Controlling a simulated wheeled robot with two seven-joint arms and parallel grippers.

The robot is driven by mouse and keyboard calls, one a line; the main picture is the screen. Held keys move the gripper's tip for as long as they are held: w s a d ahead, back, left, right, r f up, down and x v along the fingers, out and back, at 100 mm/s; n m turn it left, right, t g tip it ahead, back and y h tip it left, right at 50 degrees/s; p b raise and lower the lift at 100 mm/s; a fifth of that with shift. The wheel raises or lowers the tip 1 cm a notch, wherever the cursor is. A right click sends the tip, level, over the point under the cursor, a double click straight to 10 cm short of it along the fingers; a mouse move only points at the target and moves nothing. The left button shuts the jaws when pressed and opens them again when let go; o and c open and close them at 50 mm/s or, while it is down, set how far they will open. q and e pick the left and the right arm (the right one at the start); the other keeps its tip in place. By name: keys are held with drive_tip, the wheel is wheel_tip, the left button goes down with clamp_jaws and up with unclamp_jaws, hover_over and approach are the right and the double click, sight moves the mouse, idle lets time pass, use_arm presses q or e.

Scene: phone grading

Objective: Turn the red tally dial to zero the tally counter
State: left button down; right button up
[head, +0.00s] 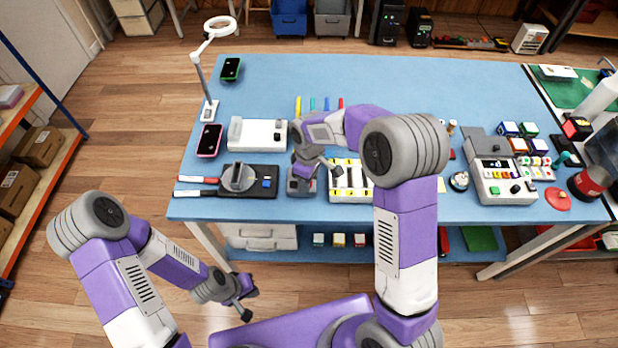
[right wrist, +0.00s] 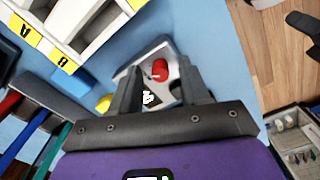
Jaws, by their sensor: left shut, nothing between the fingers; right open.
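The tally counter (right wrist: 172,50) is a small grey box in the right wrist view, with a red dial (right wrist: 159,69) on top. A small white marking shows below the dial, too small to read. My right gripper (right wrist: 160,82) is open, its two fingers on either side of the dial; I cannot tell whether they touch it. In the head view my right gripper (head: 305,170) is over the counter (head: 294,188) near the table's front edge, and hides the dial. My left gripper (head: 243,298) is shut and empty, low in front of the table.
A white tray (head: 337,197) with yellow labels stands just right of the counter. A black plate with a grey round fixture (head: 240,178) lies left of it. A white device (head: 257,134) and several coloured tools (head: 312,104) are farther back.

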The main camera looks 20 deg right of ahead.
wheel_tip(320, 180, up, 8)
drive_tip(key=shift+f+p, duration=0.2)
drive_tip(key=shift+p, duration=0.75)
use_arm(q)
drive_tip(key=shift+r, duration=0.9)
use_arm(e)
drive_tip(key=shift+f, duration=0.1)
